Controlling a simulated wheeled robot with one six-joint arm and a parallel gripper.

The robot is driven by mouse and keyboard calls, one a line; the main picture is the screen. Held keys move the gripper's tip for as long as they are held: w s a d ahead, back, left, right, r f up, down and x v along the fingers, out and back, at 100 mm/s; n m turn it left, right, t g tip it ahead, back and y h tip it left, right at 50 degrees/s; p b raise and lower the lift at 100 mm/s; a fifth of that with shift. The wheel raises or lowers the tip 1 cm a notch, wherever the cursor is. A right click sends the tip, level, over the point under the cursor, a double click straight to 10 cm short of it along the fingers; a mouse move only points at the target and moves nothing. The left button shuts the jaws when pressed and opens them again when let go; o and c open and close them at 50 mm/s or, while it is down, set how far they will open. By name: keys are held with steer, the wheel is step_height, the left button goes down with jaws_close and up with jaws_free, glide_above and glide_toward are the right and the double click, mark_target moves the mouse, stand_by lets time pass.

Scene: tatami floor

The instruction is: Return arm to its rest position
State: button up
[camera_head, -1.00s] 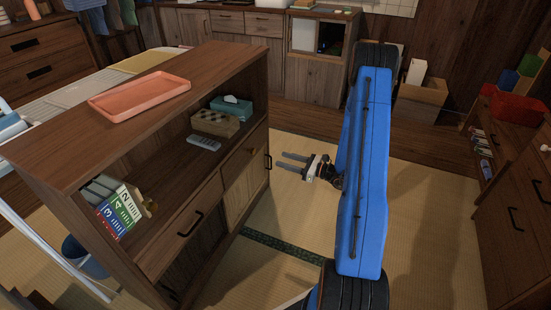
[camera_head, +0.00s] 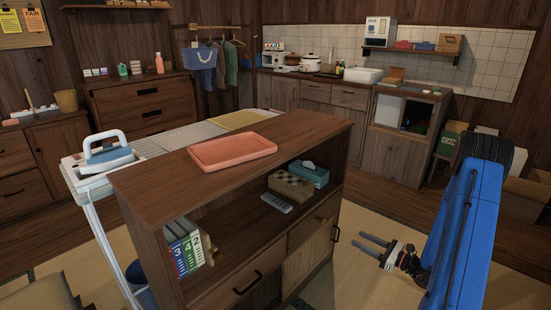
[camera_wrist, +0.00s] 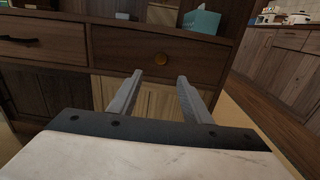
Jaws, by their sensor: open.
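My gripper (camera_head: 375,247) is open and empty, out over the tatami to the right of the wooden shelf cabinet (camera_head: 130,189). My blue arm reaches up at the right of the head view. In the wrist view, my gripper (camera_wrist: 158,95) has its two grey fingers spread apart. Nothing shows between the fingers.
A coral tray (camera_head: 232,152) lies on the cabinet top. The shelf holds a teal tissue box (camera_head: 309,174), a checkered box (camera_head: 290,186), a remote (camera_head: 276,202) and several binders (camera_head: 188,248). An ironing board with an iron (camera_head: 108,156) stands behind. Tatami (camera_head: 360,285) right of the cabinet is clear.

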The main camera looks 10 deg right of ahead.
steer(key=s+a+r+n+g+y, duration=0.1)
steer(key=s+a+r+n+g, duration=0.55)
steer(key=a+r, duration=0.35)
steer(key=s+a+r+n+g, duration=0.6)
steer(key=s+a+r+n, duration=0.15)
steer(key=a, duration=0.45)
steer(key=s+d+r+n+t+h, duration=0.1)
steer(key=s+r+n+h, duration=0.5)
steer(key=s, duration=0.4)
steer(key=s+d+r+n+t+h, duration=0.1)
steer(key=s+r+n+t+h, duration=0.1)
steer(key=s+r+n+h, duration=0.4)
steer(key=s+n, duration=0.2)
steer(key=s, duration=0.3)
steer(key=shift+s+d, duration=0.2)
steer(key=shift+d, duration=0.05)
